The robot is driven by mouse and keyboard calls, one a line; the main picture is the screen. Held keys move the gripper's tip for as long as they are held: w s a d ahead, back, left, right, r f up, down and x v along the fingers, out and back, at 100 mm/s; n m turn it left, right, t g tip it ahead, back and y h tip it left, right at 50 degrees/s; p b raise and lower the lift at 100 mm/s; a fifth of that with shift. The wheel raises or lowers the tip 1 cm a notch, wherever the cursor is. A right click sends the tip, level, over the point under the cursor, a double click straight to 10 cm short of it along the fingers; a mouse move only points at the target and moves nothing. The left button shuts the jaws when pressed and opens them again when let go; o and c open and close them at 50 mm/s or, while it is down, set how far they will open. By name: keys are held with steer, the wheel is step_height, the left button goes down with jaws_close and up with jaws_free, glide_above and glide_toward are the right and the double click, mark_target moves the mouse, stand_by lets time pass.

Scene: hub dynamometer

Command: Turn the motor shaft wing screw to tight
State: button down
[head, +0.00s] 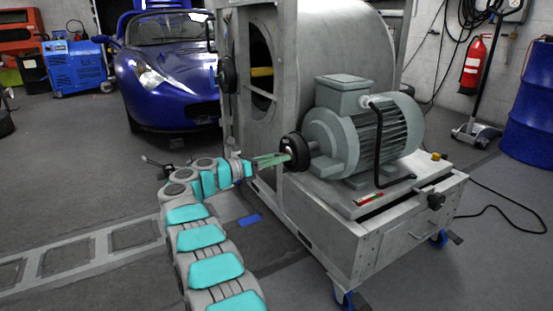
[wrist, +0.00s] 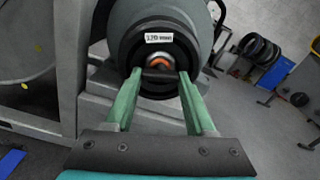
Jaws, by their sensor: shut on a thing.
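The grey motor (head: 345,130) sits on top of a wheeled test stand, with a round black hub (head: 300,146) on its shaft end facing my arm. In the wrist view, the hub (wrist: 160,38) carries a small white label. The wing screw (wrist: 160,74) shows at the hub's centre as a short dark bar, with an orange-red ring just above it. My gripper (wrist: 160,77) has its two green fingers on either side of the wing screw and is shut on it. In the head view, my gripper (head: 284,158) reaches the hub from the left, hiding the screw.
The metal test stand (head: 400,225) has a black knob on its front and a large drum housing (head: 335,45) behind the motor. A black handle bar (head: 377,150) rises beside the motor. A blue car (head: 170,75) stands behind; the floor at left is mostly clear.

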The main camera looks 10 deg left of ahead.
steer(key=shift+a+m, duration=0.1)
steer(key=shift+m, duration=1.4)
steer(key=shift+c, duration=1.2)
jaws_free()
steer(key=v, duration=0.7)
steer(key=shift+s+a, duration=0.25)
